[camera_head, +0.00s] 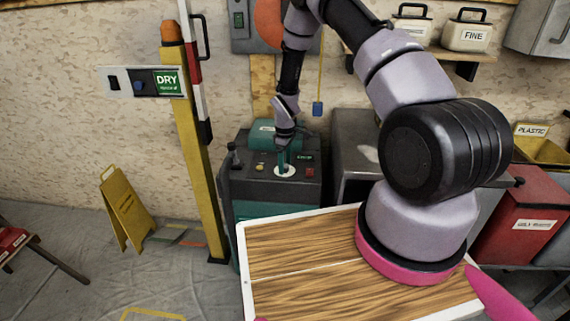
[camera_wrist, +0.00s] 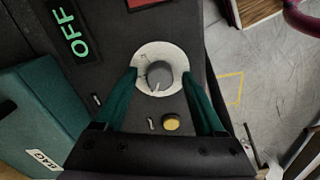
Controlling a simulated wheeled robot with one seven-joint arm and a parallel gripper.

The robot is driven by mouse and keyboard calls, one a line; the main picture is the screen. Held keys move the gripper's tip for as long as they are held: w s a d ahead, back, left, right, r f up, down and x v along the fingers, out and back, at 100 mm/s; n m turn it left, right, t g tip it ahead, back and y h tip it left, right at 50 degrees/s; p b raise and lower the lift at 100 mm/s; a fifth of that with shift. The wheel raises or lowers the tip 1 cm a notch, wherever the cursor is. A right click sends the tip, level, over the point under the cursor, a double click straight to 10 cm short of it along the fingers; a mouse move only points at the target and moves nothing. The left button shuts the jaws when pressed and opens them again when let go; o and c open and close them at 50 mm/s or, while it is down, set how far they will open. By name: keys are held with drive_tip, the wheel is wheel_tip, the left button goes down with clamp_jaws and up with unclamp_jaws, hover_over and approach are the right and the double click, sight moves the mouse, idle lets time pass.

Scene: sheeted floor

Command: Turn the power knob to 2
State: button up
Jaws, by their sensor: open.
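The power knob (camera_wrist: 160,76) is a grey round knob on a white dial plate in the wrist view. Its white pointer mark faces the lower edge of that picture; the dial's numbers are too small to read. My gripper (camera_wrist: 161,79) is open, with one green finger on each side of the knob and its tips over the plate's edges. Whether a finger touches the knob I cannot tell. In the head view, my gripper (camera_head: 284,160) points down at the white dial plate (camera_head: 285,172) on the dark machine (camera_head: 240,187), and the fingers hide most of the knob.
A yellow button (camera_wrist: 171,122) sits near the dial, and a green OFF label (camera_wrist: 70,28) lies at upper left. A red button (camera_head: 310,172) is right of the dial. A yellow post (camera_head: 190,130) stands left of the machine, and a grey cabinet (camera_head: 352,135) stands right.

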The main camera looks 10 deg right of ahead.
drive_tip(key=shift+f, duration=0.1)
clamp_jaws()
drive_tip(key=shift+m, duration=0.3)
drive_tip(key=m, duration=1.1)
idle(0.6)
unclamp_jaws()
